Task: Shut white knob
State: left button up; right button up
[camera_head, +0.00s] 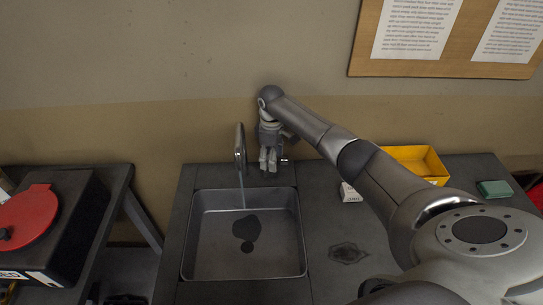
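A metal tap (240,146) stands at the back edge of the sink (188,240), and a thin stream of water (243,192) runs from it into the basin. My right gripper (268,167) points down behind the sink, just right of the tap. Its pale fingers are close together, and I cannot tell whether they are shut. A small pale piece (285,161) shows just right of the fingers; it may be the white knob, but it is too small and partly covered to be sure. My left gripper is not in view.
On the counter right of the sink are a small white box (350,192), a yellow bin (437,165), a green block (495,189) and a dark stain (348,253). A red disc (27,217) lies on a black unit at left. The wall is close behind.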

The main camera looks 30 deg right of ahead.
jog(key=shift+c, duration=1.2)
jog(key=c, duration=0.8)
jog(key=m+p, duration=0.1)
jog(key=m, duration=0.1)
jog(key=m+p, duration=0.1)
jog(key=p, duration=0.1)
jog(key=shift+a+r+m, duration=0.15)
jog(key=shift+r+m, duration=0.05)
jog(key=shift+m, duration=0.2)
jog(key=m+p, duration=0.2)
jog(key=m, duration=0.1)
jog(key=shift+f+m+p, duration=0.1)
jog(key=shift+m+p, duration=0.8)
jog(key=shift+m, duration=0.8)
